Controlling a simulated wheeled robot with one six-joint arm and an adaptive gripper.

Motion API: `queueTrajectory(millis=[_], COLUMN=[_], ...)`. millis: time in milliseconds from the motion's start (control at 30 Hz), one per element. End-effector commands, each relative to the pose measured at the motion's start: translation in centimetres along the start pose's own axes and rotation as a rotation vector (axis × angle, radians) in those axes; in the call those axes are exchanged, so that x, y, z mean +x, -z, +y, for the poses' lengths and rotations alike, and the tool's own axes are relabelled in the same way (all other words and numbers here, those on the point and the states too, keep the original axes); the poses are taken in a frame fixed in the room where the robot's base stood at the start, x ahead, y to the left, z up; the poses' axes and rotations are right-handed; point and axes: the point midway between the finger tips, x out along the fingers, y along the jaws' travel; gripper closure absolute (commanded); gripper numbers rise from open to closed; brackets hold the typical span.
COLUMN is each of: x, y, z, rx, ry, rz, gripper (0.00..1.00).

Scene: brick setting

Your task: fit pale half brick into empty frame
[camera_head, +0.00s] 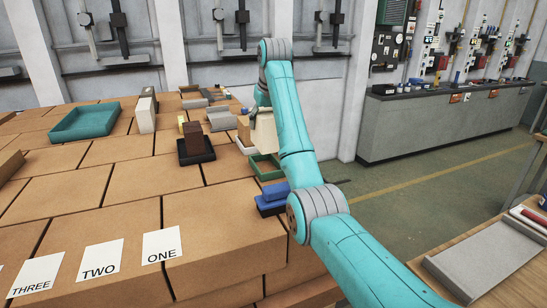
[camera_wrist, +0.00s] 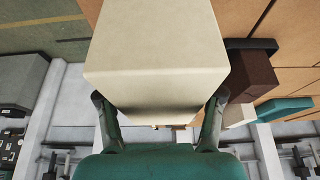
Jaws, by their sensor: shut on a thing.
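The pale half brick (camera_head: 264,134) is held up in the air beside my teal arm in the head view. In the wrist view the pale half brick (camera_wrist: 155,55) fills the upper middle, with a finger of my gripper (camera_wrist: 160,112) pressed on each side. My gripper is shut on it. A green frame (camera_head: 262,171) stands on the brick surface below the half brick in the head view. It looks empty, but my arm hides its right part.
A dark frame (camera_head: 208,156) holds an upright brown brick (camera_head: 193,138). A blue frame (camera_head: 268,211) with a blue brick (camera_head: 276,190) stands nearer. A teal tray (camera_head: 62,133) lies at the left. Cards marked ONE (camera_head: 161,244), TWO and THREE lie in front.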

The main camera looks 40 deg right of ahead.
Motion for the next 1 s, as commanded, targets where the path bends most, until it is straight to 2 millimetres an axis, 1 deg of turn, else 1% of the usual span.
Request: queueTrajectory(millis=[33, 200, 300, 467, 700, 800, 1000], x=[0.9, 3.3, 4.1, 4.8, 7.4, 7.9, 7.8], y=[-0.4, -1.5, -1.8, -2.1, -3.1, -3.3, -3.3], z=[-0.1, 0.0, 0.0, 0.0, 0.0, 0.0, 0.0], rx=[-0.001, 0.000, 0.000, 0.000, 0.000, 0.000, 0.000], ry=[0.000, 0.000, 0.000, 0.000, 0.000, 0.000, 0.000], rz=[-0.001, -0.002, 0.001, 0.000, 0.000, 0.001, 0.001], gripper=[1.00, 1.00, 1.00, 1.00, 1.00, 1.00, 1.00])
